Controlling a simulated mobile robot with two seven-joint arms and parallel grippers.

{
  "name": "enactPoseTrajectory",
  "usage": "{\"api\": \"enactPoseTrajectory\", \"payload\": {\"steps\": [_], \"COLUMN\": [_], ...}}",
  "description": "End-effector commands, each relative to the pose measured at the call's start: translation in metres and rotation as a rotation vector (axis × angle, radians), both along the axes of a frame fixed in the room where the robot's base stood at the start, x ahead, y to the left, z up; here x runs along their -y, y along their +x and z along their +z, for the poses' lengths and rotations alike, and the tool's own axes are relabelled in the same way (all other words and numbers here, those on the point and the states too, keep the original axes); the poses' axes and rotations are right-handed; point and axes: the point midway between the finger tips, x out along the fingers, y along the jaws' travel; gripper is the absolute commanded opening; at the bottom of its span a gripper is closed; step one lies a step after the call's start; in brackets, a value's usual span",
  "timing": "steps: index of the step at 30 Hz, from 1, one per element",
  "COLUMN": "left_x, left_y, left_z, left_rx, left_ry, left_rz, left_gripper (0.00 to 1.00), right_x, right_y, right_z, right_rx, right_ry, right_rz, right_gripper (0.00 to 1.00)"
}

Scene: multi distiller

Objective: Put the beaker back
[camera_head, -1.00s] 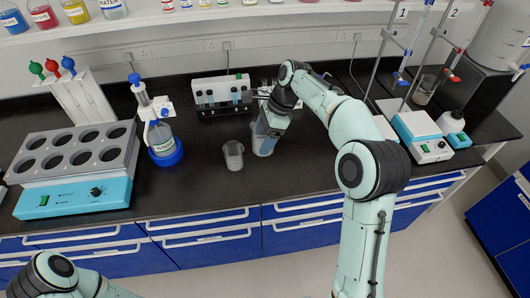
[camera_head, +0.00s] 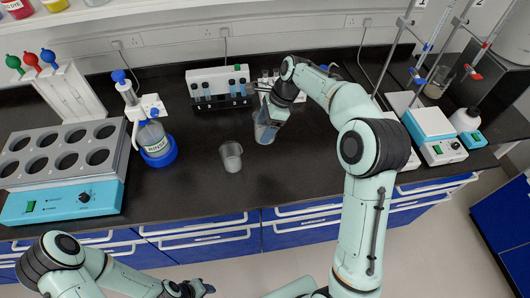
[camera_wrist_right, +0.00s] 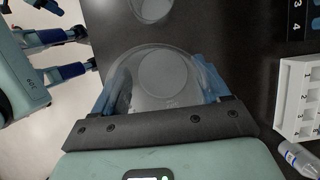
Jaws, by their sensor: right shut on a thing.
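My right gripper (camera_head: 271,118) is shut on a clear glass beaker (camera_head: 264,133) over the middle of the black bench. In the right wrist view the beaker (camera_wrist_right: 165,72) shows its round rim and base between the blue fingertips. In the head view the gripper hides part of its upper side. I cannot tell whether its base touches the bench. A second clear beaker (camera_head: 231,157) stands to its left and nearer me; its edge also shows at the top of the right wrist view (camera_wrist_right: 152,8).
A white tube rack (camera_head: 219,82) stands behind the beakers. The front-middle bench is mostly clear.

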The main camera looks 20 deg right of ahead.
Motion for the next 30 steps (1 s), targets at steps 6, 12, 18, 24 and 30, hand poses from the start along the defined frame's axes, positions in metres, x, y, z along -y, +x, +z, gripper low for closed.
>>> {"api": "enactPoseTrajectory", "payload": {"steps": [6, 12, 18, 24, 30], "left_x": [0.000, 0.000, 0.000, 0.000, 0.000], "left_y": [-0.015, -0.017, -0.018, -0.021, -0.021], "left_z": [-0.013, -0.016, -0.017, -0.020, -0.020], "left_rx": [-0.017, -0.020, -0.020, -0.024, -0.024], "left_ry": [0.000, 0.000, 0.000, -0.001, 0.000], "left_rz": [0.000, 0.000, 0.000, -0.001, -0.001], "left_gripper": [0.43, 0.43, 0.43, 0.43, 0.43], "right_x": [0.000, 0.000, 0.000, 0.000, 0.000], "right_y": [-0.002, -0.001, 0.000, -0.001, 0.000], "right_z": [-0.061, -0.088, -0.099, -0.129, -0.134], "right_rx": [-0.007, -0.002, 0.000, -0.003, 0.002], "right_ry": [0.001, 0.000, 0.000, 0.001, 0.000], "right_rz": [0.000, -0.001, -0.001, -0.001, -0.001], "right_gripper": [0.36, 0.36, 0.36, 0.36, 0.36]}}
